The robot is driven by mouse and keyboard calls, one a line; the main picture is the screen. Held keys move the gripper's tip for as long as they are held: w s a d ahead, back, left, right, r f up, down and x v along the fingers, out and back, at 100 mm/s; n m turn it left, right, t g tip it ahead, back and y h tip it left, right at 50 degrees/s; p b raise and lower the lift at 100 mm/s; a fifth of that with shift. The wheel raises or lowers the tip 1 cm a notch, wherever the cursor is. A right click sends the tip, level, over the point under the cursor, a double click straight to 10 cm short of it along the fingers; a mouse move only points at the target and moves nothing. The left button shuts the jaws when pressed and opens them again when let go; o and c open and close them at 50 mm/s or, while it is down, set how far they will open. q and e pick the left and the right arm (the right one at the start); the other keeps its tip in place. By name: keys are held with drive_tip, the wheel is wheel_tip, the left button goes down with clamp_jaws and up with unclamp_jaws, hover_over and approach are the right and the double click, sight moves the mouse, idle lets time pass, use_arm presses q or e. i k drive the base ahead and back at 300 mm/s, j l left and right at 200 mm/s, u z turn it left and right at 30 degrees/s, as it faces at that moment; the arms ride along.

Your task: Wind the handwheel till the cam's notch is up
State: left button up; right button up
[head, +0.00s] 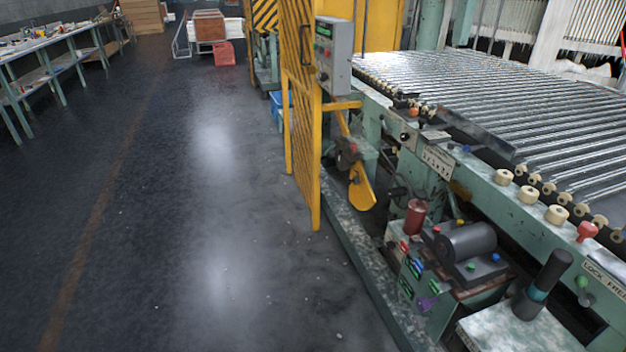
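No gripper of mine shows in the head view. A dark, wheel-like part (402,190) sits low on the side of the green machine, partly hidden behind a red cylinder; it may be the handwheel, but it is too small to be sure. A yellow rounded plate (361,194) hangs to the left of it, below a dark round part (347,153) with a red spot. I cannot tell which of these is the cam, and no notch can be made out.
A yellow mesh gate (302,125) with a grey control box (335,55) stands left of the machine. A roller conveyor (480,100) fills the right. A motor (465,243) and coloured buttons sit low in front. The dark floor (200,200) at left is clear; a workbench (50,62) stands far left.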

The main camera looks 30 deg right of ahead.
sight(393, 193)
drive_tip(key=i+j+u, duration=0.1)
drive_tip(key=i+u, duration=0.3)
drive_tip(key=i, duration=0.8)
drive_tip(key=i+j+z, duration=0.1)
drive_tip(key=i+z, duration=0.35)
drive_tip(key=i+j+z, duration=0.25)
drive_tip(key=i+z, duration=0.25)
drive_tip(key=k, duration=0.05)
